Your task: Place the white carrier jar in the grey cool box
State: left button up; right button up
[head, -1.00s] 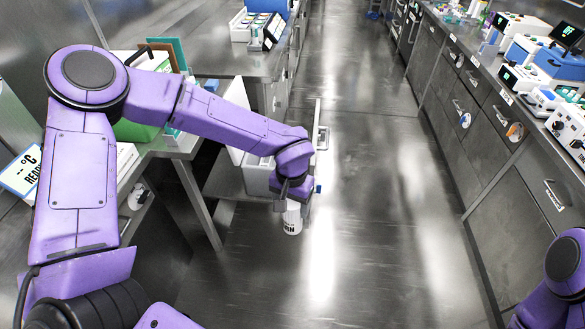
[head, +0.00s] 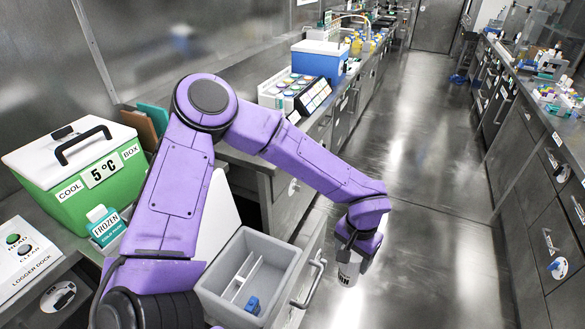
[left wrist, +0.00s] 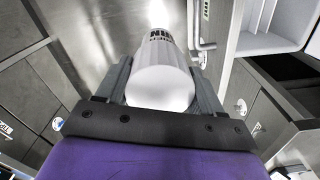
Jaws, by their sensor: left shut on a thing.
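My left gripper (head: 352,246) is shut on the white carrier jar (head: 349,270) and holds it low, over the aisle floor and right of an open drawer. In the left wrist view the jar (left wrist: 160,85) sits between the two fingers, its rounded white end towards the camera and dark lettering further along. The only box labelled COOL BOX (head: 75,172) is green with a white lid and black handle, showing 5 °C. It stands on the left bench with its lid on. No grey box with that label shows. My right gripper is out of view.
An open drawer holds a grey bin (head: 281,257) with a divider and a small blue item (head: 252,305). A blue box (head: 318,62) stands further back.

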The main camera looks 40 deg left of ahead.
aim_at(272, 282)
jog(key=i, duration=2.35)
jog(key=u, duration=3.65)
jog(key=i, duration=0.5)
jog(key=u, duration=0.05)
